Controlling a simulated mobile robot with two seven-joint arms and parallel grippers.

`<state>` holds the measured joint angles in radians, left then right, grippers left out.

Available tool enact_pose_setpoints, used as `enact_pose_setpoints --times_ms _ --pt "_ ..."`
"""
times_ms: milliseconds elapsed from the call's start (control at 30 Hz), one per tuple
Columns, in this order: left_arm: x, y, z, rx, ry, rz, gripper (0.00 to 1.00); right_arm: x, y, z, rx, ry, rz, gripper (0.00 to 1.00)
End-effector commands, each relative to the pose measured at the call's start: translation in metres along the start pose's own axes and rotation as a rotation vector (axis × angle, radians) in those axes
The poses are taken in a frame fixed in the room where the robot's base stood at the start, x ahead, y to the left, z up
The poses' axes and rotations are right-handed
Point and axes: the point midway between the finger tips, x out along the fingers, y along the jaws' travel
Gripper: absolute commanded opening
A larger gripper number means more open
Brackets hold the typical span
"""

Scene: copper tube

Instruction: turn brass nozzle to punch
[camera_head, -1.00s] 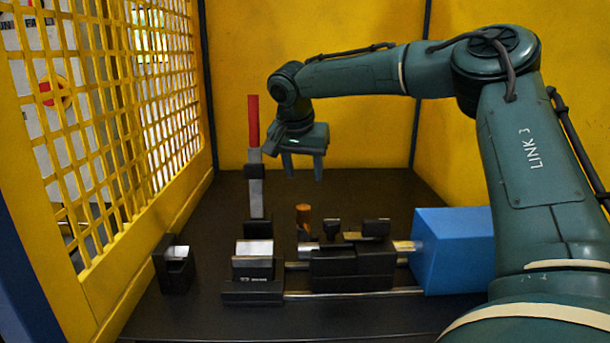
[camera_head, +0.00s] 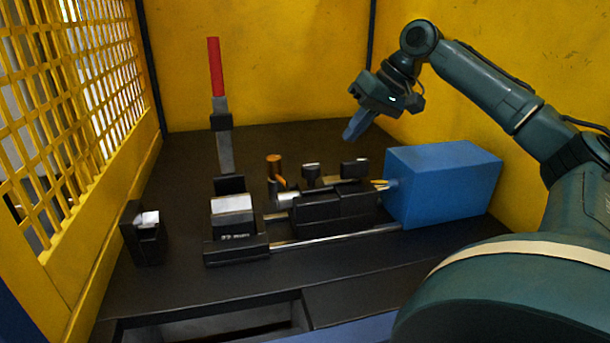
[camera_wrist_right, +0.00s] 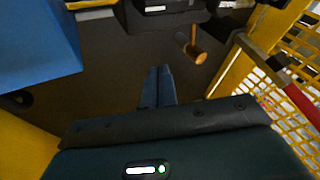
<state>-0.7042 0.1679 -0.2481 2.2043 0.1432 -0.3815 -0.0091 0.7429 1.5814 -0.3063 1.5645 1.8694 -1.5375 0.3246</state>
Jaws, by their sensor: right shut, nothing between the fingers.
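A brass-brown upright cylinder (camera_head: 274,166) with a short stem stands behind the sliding fixture (camera_head: 330,208); it also shows in the right wrist view (camera_wrist_right: 194,48). A small gold-coloured tip (camera_head: 380,184) lies between the fixture and the blue box; I cannot tell which of the two is the nozzle. My right gripper (camera_head: 349,137) is shut and empty, raised behind the fixture near the back of the blue box, fingers pointing down. Its closed fingers (camera_wrist_right: 158,72) show in the right wrist view, apart from the brass-brown cylinder. My left gripper is not in view.
A blue box (camera_head: 443,185) stands right of the fixture on steel rails (camera_head: 335,236). A red-handled upright lever (camera_head: 215,68) rises behind a black block (camera_head: 234,236). A small black holder (camera_head: 144,234) stands at left. Yellow walls and a mesh guard (camera_head: 75,85) enclose the table.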

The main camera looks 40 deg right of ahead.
Motion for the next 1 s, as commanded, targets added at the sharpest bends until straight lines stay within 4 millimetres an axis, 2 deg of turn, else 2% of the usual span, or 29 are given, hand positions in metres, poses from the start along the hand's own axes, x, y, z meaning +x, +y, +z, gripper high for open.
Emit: enact_pose_setpoints --times_ms 100,333,800,1000 --pt "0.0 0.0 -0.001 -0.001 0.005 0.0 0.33 0.005 -0.016 -0.002 -0.084 0.0 -0.043 0.0" --pt "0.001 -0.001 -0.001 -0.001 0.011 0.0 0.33 0.02 -0.021 -0.002 -0.117 -0.003 -0.055 0.0" --pt "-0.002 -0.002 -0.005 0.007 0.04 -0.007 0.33 0.112 -0.029 -0.001 -0.115 -0.002 -0.056 0.0" --pt "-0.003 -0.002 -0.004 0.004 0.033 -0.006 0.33 0.123 -0.052 0.003 -0.116 0.0 -0.057 0.0"
